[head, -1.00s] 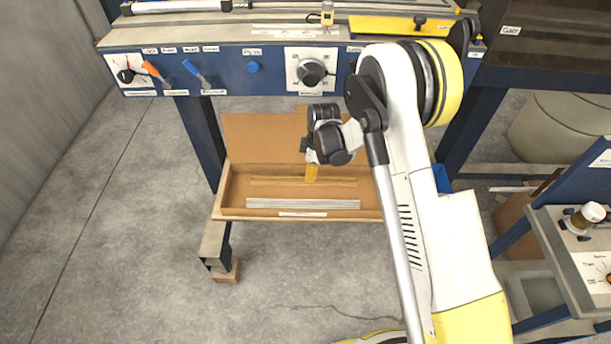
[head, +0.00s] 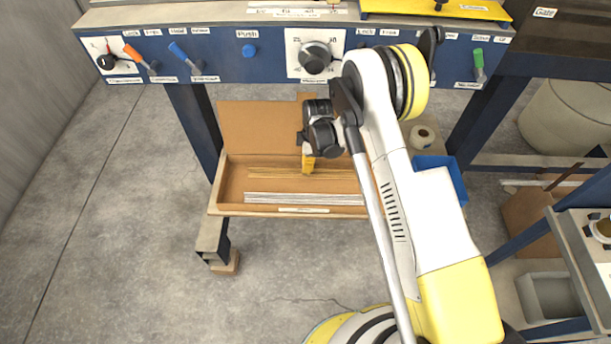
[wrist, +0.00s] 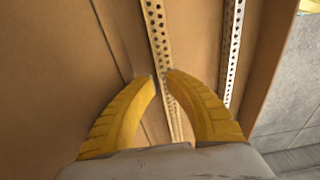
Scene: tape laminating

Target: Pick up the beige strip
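The beige strip (head: 270,173) lies lengthwise in the open cardboard box, towards its back wall, and looks thin and straight. In the wrist view the beige strip (wrist: 160,35) is perforated and runs down past the fingertips. My gripper (head: 308,168) has yellow fingers and points down into the box over the strip. In the wrist view my gripper (wrist: 159,75) is partly open, with a narrow gap between the tips and the strip showing in and behind it. I cannot tell whether the fingers touch the strip.
White strips (head: 305,199) lie along the front of the cardboard box (head: 228,185); one also shows in the wrist view (wrist: 232,45). A blue machine panel (head: 210,60) with knobs and levers stands behind. A blue bin (head: 445,175) and a tape roll (head: 423,136) are to the right.

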